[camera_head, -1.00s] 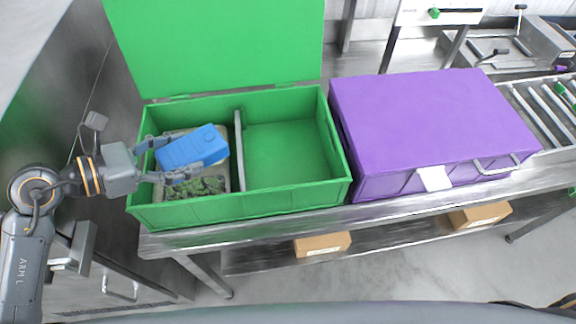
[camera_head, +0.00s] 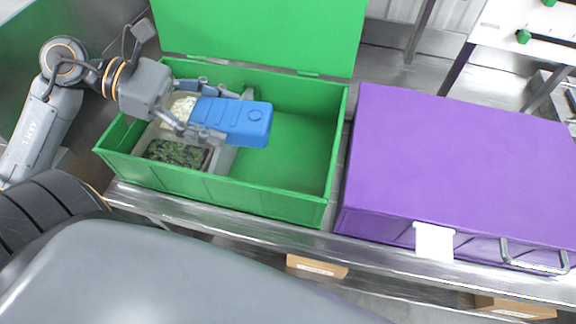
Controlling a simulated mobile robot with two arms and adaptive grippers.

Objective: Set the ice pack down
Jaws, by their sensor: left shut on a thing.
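The blue ice pack (camera_head: 236,120) is held by my left gripper (camera_head: 222,115), whose fingers lie along its two sides. The pack is over the open green box (camera_head: 212,188), above the divider (camera_head: 222,160) and partly over the empty right compartment (camera_head: 292,150). I cannot tell how high above the floor it is. In the left compartment are a tray of green leaves (camera_head: 176,153) and some pale food (camera_head: 181,108), partly hidden by the gripper and pack. My right gripper is not in view.
The green lid (camera_head: 262,35) stands open at the back. A closed purple box (camera_head: 455,160) with a handle and white label (camera_head: 434,242) stands to the right on the metal counter (camera_head: 250,228). Cardboard boxes (camera_head: 316,266) lie on the shelf below.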

